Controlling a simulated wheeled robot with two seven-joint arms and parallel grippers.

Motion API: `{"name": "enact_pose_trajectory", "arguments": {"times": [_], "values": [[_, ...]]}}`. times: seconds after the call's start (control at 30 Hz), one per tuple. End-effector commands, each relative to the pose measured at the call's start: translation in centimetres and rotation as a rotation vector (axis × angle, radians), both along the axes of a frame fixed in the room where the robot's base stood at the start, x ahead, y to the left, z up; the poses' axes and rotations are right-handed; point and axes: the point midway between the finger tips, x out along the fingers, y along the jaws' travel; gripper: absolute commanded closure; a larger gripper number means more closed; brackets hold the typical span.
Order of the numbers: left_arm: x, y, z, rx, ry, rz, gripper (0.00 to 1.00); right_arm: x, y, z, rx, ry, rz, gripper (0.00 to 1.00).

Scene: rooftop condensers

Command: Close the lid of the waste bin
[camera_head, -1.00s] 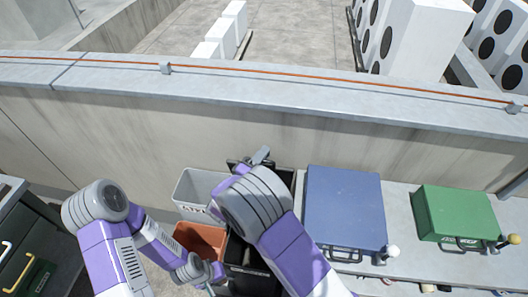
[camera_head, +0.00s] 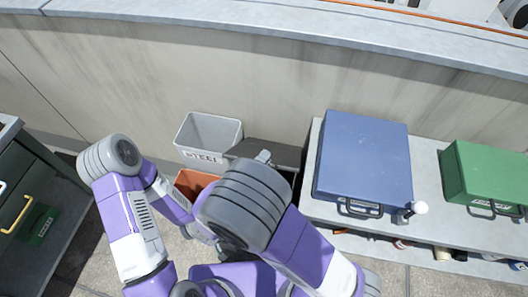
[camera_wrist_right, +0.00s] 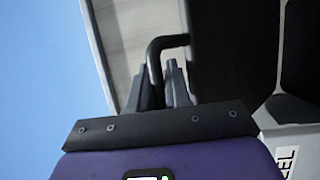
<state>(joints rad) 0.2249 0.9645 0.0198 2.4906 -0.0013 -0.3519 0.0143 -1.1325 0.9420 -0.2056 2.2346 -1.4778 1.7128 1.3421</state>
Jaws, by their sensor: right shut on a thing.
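The dark lid (camera_head: 282,153) of the waste bin shows behind my right forearm in the head view, against the wall side. Its exact angle is hard to tell. The bin's body is mostly hidden by my right arm. In the right wrist view the dark lid (camera_wrist_right: 232,55) fills the upper middle, with a bent black handle (camera_wrist_right: 155,55) at its edge. My left gripper is low at centre-left, mostly hidden by my right arm.
A grey bin lettered STEEL (camera_head: 212,133) and an orange-brown bin (camera_head: 190,182) stand left of the lid. A bench (camera_head: 425,222) on the right bears a blue case (camera_head: 365,155) and a green case (camera_head: 490,175). A concrete wall (camera_head: 130,75) runs behind. A dark cabinet (camera_head: 50,225) stands at left.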

Motion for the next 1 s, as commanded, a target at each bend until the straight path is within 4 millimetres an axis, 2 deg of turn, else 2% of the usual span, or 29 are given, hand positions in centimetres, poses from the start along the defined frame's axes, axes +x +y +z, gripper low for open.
{"name": "enact_pose_trajectory", "arguments": {"times": [0.03,0.4,0.43,0.53,0.57,0.87,1.0], "values": [[0.01,0.0,-0.06,0.0,0.0,0.0,0.57,-0.36,0.34,0.46,-0.004,-0.016,0.004,1.0],[0.01,0.0,-0.02,0.0,0.0,0.0,0.57,-0.48,0.42,0.51,-0.002,-0.017,0.005,1.0],[0.01,0.0,-0.02,0.0,0.0,0.0,0.57,-0.47,0.42,0.5,-0.002,-0.017,0.005,0.8],[0.01,0.0,-0.03,0.0,0.0,0.0,0.57,-0.45,0.4,0.46,-0.003,-0.016,0.005,0.64],[0.0,0.0,-0.03,0.0,0.0,0.0,0.57,-0.44,0.38,0.43,-0.003,-0.016,0.004,0.62],[0.01,0.01,-0.08,0.0,0.0,0.0,0.57,-0.39,0.28,0.25,-0.005,-0.012,0.002,0.62],[0.01,0.0,0.13,0.0,0.0,0.0,0.57,-1.21,1.08,0.2,-0.005,-0.013,0.005,0.62]]}}
